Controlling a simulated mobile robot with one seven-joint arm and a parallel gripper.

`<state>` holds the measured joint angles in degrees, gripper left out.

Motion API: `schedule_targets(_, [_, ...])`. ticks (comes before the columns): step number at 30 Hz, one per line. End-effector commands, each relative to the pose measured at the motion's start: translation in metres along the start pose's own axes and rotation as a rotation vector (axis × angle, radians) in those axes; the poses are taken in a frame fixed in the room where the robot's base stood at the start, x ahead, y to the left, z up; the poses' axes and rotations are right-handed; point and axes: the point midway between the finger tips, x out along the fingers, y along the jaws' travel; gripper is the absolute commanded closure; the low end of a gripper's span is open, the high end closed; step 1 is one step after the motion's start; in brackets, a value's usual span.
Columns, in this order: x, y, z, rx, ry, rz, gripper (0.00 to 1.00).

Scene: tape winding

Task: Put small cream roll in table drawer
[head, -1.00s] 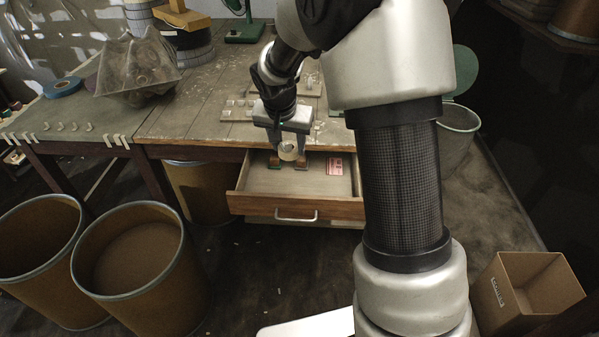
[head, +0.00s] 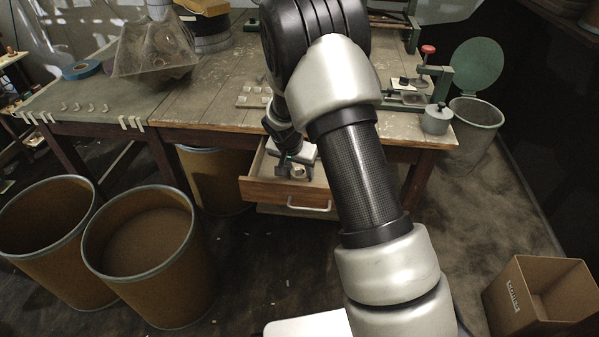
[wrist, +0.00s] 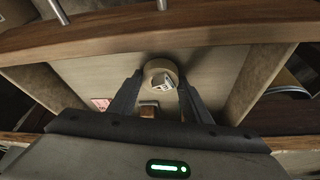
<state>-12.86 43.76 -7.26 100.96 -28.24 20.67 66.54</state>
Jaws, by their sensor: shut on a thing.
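The small cream roll (wrist: 161,70) is held between the fingertips of my gripper (wrist: 160,82) in the wrist view, with a pale label in its centre. My gripper is shut on it. The open table drawer (wrist: 215,65) lies under and around the fingers, and the roll is over the drawer floor. I cannot tell if it touches the floor. In the head view my gripper (head: 297,166) is inside the drawer opening, behind the wooden drawer front (head: 285,192). The roll (head: 298,172) shows small there, and my arm hides the drawer's right part.
A pink card (wrist: 101,104) and a small brown block (wrist: 148,110) lie in the drawer. The worktable (head: 200,100) stands above it. Brown drums (head: 150,250) stand at the left, a cardboard box (head: 540,300) at the lower right.

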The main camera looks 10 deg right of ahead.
Motion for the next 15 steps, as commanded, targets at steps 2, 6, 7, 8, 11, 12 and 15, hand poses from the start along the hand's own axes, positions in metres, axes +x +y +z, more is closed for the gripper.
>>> schedule_targets(2, [0.0044, -0.0003, 0.0013, 0.0, 0.002, -0.001, 0.78])
schedule_targets(6, [0.0033, -0.0003, 0.0007, 0.0, 0.002, -0.001, 0.78])
schedule_targets(7, [0.0034, -0.0003, 0.0007, 0.0, 0.002, -0.001, 0.78])
schedule_targets(8, [0.0038, -0.0003, 0.0009, 0.0, 0.002, -0.001, 0.78])
schedule_targets(11, [0.007, -0.0003, 0.0024, 0.001, 0.001, -0.001, 0.78])
schedule_targets(12, [0.008, -0.0003, 0.0028, 0.001, 0.001, -0.001, 0.78])
schedule_targets(15, [0.0064, -0.0002, 0.0022, 0.0, 0.001, -0.001, 0.42])
